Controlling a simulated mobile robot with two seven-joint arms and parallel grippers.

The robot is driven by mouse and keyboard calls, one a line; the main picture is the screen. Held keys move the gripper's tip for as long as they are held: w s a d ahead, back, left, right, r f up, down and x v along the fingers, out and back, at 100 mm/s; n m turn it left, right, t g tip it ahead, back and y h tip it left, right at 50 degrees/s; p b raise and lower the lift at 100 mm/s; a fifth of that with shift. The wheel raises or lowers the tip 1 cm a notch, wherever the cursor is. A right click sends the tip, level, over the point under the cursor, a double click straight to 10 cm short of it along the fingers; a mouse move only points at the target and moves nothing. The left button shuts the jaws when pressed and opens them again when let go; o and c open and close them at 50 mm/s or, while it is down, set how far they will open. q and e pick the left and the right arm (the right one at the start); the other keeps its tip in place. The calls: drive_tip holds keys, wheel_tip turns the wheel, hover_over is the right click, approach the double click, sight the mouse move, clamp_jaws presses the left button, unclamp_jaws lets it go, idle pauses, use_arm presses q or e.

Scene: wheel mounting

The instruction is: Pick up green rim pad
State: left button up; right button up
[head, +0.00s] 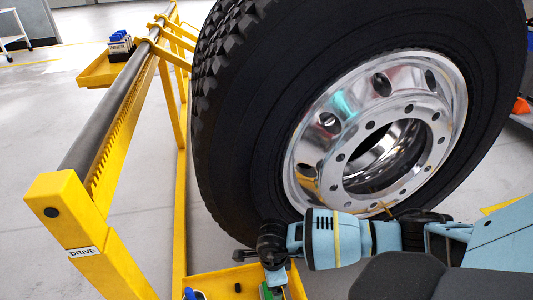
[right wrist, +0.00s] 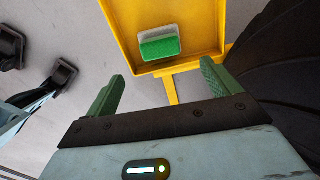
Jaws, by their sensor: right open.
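The green rim pad (right wrist: 160,46) lies in the yellow tray, seen in the right wrist view. It is a small block with a green face and a pale edge. My right gripper (right wrist: 158,80) is open and empty, with its two green fingers apart. The pad shows beyond the fingertips, between their lines, and is not touched. In the head view my right wrist hangs over the yellow tray (head: 228,281) at the bottom edge. A bit of green shows beneath it; I cannot tell whether it is pad or finger.
A large tire (head: 240,130) with a polished metal rim (head: 305,150) stands close behind my right arm. A yellow rail stand (head: 120,255) marked DRIVE is at the left. A second yellow tray (head: 98,74) with small items hangs farther back.

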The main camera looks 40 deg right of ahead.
sight(268, 293)
drive_tip(key=shift+f+b, duration=0.5)
drive_tip(key=shift+f, duration=0.8)
drive_tip(key=shift+w+a+f, duration=0.1)
drive_tip(key=shift+a+f, duration=0.05)
drive_tip(key=shift+f, duration=0.15)
drive_tip(key=f+b, duration=0.2)
drive_tip(key=f, duration=0.2)
drive_tip(key=shift+w+a+f+b, duration=0.25)
drive_tip(key=shift+w+f+b, duration=0.05)
drive_tip(key=shift+f+b, duration=0.1)
use_arm(q)
drive_tip(key=shift+g, duration=0.3)
drive_tip(key=f, duration=0.2)
drive_tip(key=s+f, duration=0.1)
drive_tip(key=f, duration=0.1)
drive_tip(key=shift+s+f, duration=0.1)
drive_tip(key=shift+s, duration=0.05)
use_arm(e)
drive_tip(key=shift+r, duration=0.15)
drive_tip(key=c, duration=1.1)
use_arm(q)
drive_tip(key=shift+w, duration=0.2)
